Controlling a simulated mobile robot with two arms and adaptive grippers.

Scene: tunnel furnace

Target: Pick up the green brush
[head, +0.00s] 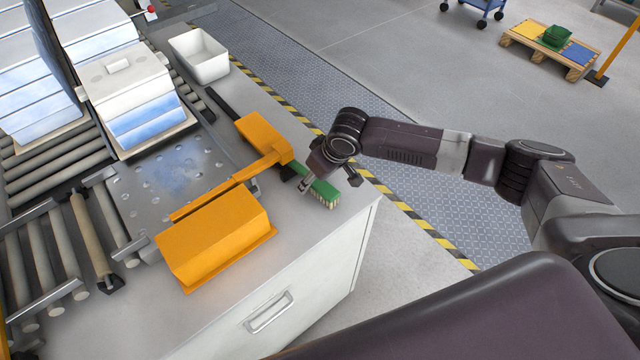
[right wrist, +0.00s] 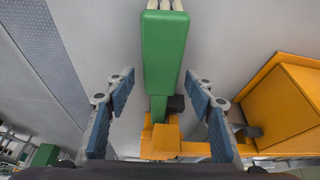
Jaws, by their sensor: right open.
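The green brush (head: 325,191) lies near the front right edge of the grey cabinet top, pale bristles at its outer end. My right gripper (head: 329,183) is over it and partly hides it. In the right wrist view the green brush (right wrist: 164,55) runs between my open right gripper's (right wrist: 158,86) blue-padded fingers, with space on both sides. The brush's narrow green neck runs towards an orange block (right wrist: 160,144). I cannot tell whether the fingers are level with the brush. My left gripper is not in view.
An orange housing (head: 218,236) with a long bar stands left of the brush. An orange block (head: 264,137) and a black rod (head: 223,106) lie behind it.

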